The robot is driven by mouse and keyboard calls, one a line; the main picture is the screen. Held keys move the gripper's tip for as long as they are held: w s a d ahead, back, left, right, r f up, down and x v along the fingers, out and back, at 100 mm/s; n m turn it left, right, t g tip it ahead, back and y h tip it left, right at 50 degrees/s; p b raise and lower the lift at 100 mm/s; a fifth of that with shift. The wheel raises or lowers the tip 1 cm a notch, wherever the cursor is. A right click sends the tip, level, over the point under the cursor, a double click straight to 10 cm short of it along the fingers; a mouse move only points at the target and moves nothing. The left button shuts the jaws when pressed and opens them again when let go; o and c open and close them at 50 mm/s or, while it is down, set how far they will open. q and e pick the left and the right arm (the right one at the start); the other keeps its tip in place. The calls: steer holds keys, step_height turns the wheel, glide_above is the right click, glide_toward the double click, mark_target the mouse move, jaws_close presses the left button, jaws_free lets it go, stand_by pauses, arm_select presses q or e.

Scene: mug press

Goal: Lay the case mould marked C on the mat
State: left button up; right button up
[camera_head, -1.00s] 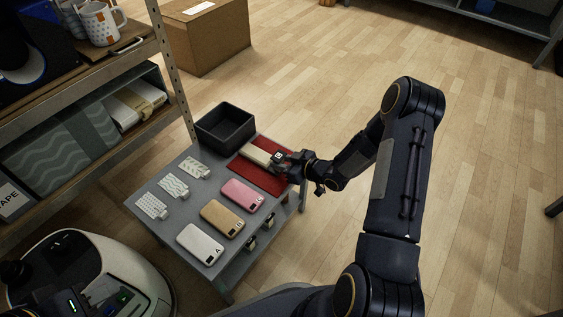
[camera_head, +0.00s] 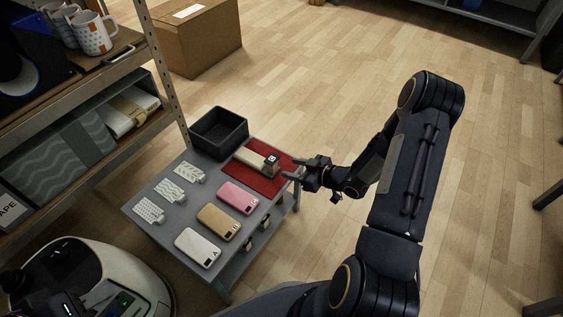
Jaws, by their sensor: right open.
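A cream case mould (camera_head: 249,157) with a grey end and a small dark label lies flat on the red mat (camera_head: 283,164). The label's letter is too small to read for certain. My right gripper (camera_head: 293,168) is open and empty, just right of the mould's labelled end and apart from it, near the mat's right edge. My left gripper is not in view.
Pink (camera_head: 238,197), tan (camera_head: 219,222) and white (camera_head: 198,247) phone cases lie on the grey table (camera_head: 180,220), beside several patterned white pieces (camera_head: 170,191). A black bin (camera_head: 219,131) stands behind. A shelf rack (camera_head: 95,85) rises at left.

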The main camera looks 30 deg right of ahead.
steer(key=s+d+r+m+g+h, duration=0.1)
steer(key=s+d+r+m+h, duration=0.15)
steer(key=r, duration=0.35)
steer(key=s+d+r+m+g+h, duration=0.1)
steer(key=r+h, duration=0.2)
steer(key=r, duration=0.4)
steer(key=s+d+r+m+g+h, duration=0.1)
steer(key=s+d+r+m+h, duration=0.1)
steer(key=r, duration=0.4)
steer(key=s+a+r+m+g+y, duration=0.1)
steer(key=s+a+r+y, duration=0.1)
steer(key=s+a, duration=0.5)
steer(key=s+a+r+m+g+y, duration=0.1)
steer(key=s+a+r+g+y, duration=0.1)
steer(key=s+a+r, duration=0.2)
steer(key=s+a, duration=0.3)
steer(key=s, duration=0.5)
steer(key=shift+s+a+p, duration=0.15)
steer(key=shift+a+p, duration=0.15)
steer(key=shift+y, duration=0.25)
step_height(320, 180, up, 32)
steer(key=p, duration=3.1)
steer(key=shift+f+p, duration=0.15)
steer(key=shift+p, duration=0.25)
